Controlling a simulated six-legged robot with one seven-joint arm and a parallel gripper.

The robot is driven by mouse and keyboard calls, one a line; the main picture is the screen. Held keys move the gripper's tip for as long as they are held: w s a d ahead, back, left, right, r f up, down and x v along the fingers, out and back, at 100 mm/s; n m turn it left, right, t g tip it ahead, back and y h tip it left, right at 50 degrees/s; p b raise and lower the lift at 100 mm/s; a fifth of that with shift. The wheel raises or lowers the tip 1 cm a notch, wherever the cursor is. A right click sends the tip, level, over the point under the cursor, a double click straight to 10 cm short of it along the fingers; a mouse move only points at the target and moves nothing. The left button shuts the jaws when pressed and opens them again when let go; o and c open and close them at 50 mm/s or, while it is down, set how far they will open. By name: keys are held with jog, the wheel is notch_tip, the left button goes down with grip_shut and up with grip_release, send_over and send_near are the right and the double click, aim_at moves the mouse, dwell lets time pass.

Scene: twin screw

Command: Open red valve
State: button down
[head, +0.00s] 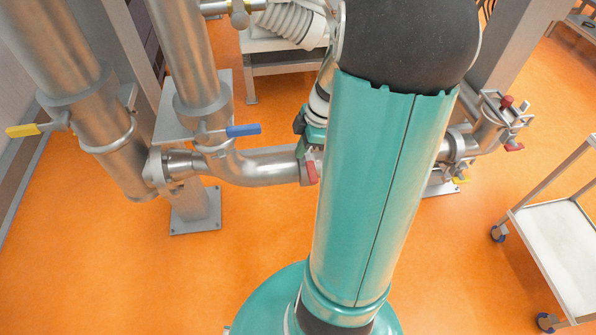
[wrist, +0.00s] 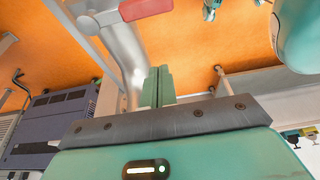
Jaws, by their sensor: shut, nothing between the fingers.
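A red valve handle (head: 312,172) hangs at the right end of the horizontal steel pipe, next to my arm in the head view. The fingertips are below the red handle in that picture, with a visible gap. In the head view my large teal arm link hides much of the area around the handle, and the fingertips are not clear there.
A yellow handle (head: 24,130) and a blue handle (head: 243,130) sit on the left pipes. Another red handle (head: 514,147) is on the fitting at right. A white-topped cart (head: 566,245) stands at right. Orange floor is open at lower left.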

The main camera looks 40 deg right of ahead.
aim_at(309, 164)
notch_tip(309, 164, down, 10)
jog(key=d, duration=0.1)
jog(key=shift+s+r, duration=0.25)
dwell(0.5)
jog(key=shift+d, duration=0.1)
dwell(0.3)
